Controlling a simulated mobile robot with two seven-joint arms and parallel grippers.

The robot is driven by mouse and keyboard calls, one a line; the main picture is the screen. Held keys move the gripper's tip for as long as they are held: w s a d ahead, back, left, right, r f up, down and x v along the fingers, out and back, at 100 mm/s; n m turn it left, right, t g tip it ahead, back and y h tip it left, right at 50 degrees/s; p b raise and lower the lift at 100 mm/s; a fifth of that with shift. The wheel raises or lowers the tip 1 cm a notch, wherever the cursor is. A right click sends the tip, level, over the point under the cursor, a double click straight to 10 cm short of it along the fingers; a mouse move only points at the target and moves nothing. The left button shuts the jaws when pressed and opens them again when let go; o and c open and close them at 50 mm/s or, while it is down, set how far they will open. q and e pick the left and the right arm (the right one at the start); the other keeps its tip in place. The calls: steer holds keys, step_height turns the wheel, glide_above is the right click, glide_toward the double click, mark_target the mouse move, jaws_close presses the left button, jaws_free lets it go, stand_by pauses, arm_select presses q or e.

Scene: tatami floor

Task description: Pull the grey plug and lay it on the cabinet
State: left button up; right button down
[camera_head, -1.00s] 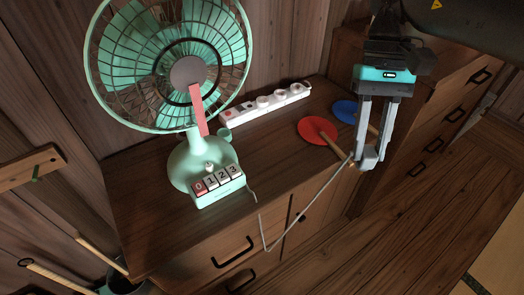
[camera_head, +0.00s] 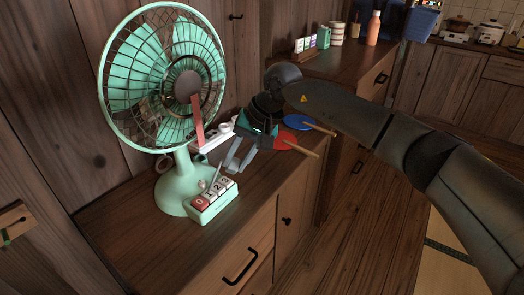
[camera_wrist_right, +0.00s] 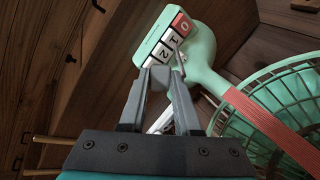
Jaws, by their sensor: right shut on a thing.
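My right gripper (camera_head: 236,166) is low over the brown wooden cabinet (camera_head: 232,225), just right of the mint-green fan (camera_head: 172,187) and behind its key block. It is shut on the grey plug (camera_wrist_right: 158,84), a small grey block between the fingertips in the wrist view. In the head view the fingers mostly hide the plug, and I cannot tell whether it touches the cabinet top. A grey cord (camera_head: 217,172) shows near the fan's keys. The white power strip (camera_head: 213,141) lies behind, partly covered by my gripper. My left gripper is not in view.
A red round hand fan (camera_head: 287,143) and a blue one (camera_head: 297,122) lie right of my gripper. The fan's cage stands close on the left. The cabinet top in front of the fan is clear. A second cabinet with bottles and cups (camera_head: 337,33) stands behind.

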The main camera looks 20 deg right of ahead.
steer(key=w+d+f+m+t+b, duration=0.2)
steer(key=w+f+t+b, duration=0.1)
steer(key=w+t, duration=0.3)
steer(key=m+t+h+b, duration=0.2)
steer(key=t, duration=0.2)
glide_above(263, 172)
steer(key=f, duration=0.2)
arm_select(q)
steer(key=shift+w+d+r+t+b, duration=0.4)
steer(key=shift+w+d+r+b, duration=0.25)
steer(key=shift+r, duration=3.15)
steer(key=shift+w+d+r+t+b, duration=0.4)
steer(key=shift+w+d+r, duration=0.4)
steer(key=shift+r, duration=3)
arm_select(e)
steer(key=shift+f, duration=1.25)
step_height(263, 172, down, 3)
steer(key=shift+r+b, duration=0.1)
steer(key=shift+b, duration=0.8)
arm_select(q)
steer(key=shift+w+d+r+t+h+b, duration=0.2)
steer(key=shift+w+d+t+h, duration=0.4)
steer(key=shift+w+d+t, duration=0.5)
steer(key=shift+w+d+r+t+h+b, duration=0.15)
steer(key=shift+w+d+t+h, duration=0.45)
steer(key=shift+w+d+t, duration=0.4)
arm_select(e)
steer(key=shift+f, duration=0.5)
